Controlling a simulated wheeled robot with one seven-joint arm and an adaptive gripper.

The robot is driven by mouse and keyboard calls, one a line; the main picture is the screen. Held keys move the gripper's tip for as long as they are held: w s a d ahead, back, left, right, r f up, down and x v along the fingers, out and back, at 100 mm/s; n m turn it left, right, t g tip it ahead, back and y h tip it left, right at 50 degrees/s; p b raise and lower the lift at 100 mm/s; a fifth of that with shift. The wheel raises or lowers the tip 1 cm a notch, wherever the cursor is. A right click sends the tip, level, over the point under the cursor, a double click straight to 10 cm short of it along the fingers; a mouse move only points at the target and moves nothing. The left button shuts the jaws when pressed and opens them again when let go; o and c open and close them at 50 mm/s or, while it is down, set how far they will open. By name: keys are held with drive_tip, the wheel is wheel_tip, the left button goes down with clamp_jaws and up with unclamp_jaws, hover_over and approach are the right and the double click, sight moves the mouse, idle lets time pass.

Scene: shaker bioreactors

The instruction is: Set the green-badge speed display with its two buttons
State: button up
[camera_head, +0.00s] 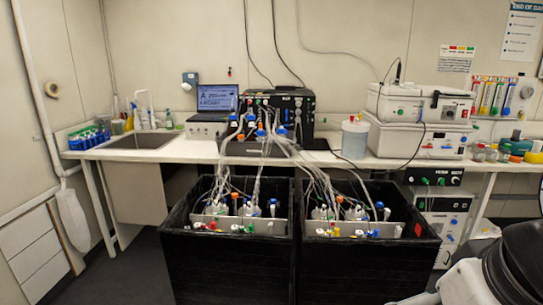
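I cannot pick out a speed display with a green badge for certain; the panels are too small to read. Two white lidded units are stacked on the bench at the right, an upper one (420,103) and a lower one (390,140), both with small coloured spots on their fronts. Under the bench below them are a black panel (418,172) with green spots and a white unit (424,222) with a dark panel. No buttons or digits can be told apart. A part of my arm shows at the lower right; my gripper is not in view.
Two black bins (230,268) (365,268) with bottles and tubing stand in front of the bench. A black device (307,112), a laptop (217,98) and a sink (143,141) are on the bench (190,152). Dark floor (125,275) is clear at the left.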

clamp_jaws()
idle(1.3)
